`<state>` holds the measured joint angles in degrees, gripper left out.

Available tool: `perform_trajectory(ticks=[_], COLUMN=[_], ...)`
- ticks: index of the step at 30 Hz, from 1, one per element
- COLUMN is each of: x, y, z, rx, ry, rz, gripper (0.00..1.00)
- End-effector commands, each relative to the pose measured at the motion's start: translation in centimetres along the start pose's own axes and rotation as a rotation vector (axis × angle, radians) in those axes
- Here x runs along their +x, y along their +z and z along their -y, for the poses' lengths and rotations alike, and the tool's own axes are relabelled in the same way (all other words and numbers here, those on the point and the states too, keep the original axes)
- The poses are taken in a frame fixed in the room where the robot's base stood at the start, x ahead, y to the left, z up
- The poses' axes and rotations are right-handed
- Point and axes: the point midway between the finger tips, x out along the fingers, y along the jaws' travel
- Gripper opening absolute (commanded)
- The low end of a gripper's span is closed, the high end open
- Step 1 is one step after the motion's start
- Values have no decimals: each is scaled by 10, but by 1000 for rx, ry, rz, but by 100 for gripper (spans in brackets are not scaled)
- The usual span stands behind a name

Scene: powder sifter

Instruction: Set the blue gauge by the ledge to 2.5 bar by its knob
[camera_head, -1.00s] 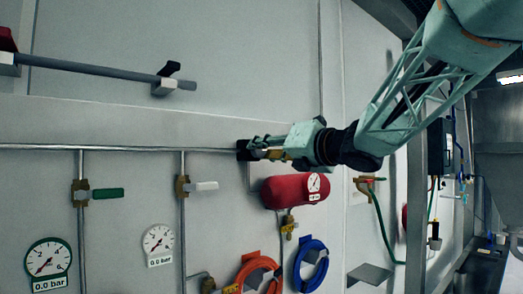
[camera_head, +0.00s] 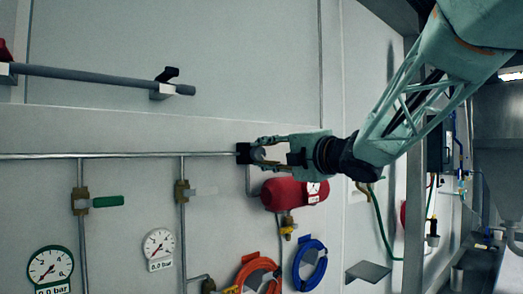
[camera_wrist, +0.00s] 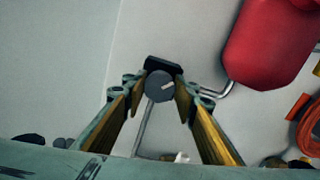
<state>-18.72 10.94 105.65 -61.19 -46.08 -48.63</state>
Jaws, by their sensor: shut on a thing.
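My gripper (camera_head: 262,153) is at the grey round knob (camera_wrist: 160,86) on a dark block at the right end of the wall pipe. In the wrist view its two fingers stand on either side of the knob and are closed on it. The knob has a white mark pointing to the right and slightly up. In the head view the gripper partly hides the knob. No blue-rimmed gauge can be made out. A green-rimmed gauge (camera_head: 50,267) and a white-faced gauge (camera_head: 158,243) hang at the lower left, both with labels that seem to read 0.0 bar.
A red tank (camera_head: 290,193) with a small gauge sits just below my gripper. Orange (camera_head: 243,275) and blue (camera_head: 299,268) hose coils hang lower. A small grey shelf (camera_head: 368,272) juts out at the right. Green (camera_head: 108,201) and white (camera_head: 204,191) valve handles are on the left pipes.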

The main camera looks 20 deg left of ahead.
Motion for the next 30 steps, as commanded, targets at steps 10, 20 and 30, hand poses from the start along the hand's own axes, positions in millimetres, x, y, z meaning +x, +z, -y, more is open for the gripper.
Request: perform_trajectory(ticks=[10, 20, 30], x=[0, 0, 0], y=[0, 0, -1], z=[-1, 0, 0], rx=[318, 626, 930], ry=[-1, -2, -1], rz=[0, 0, 0], gripper=[16, 16, 16])
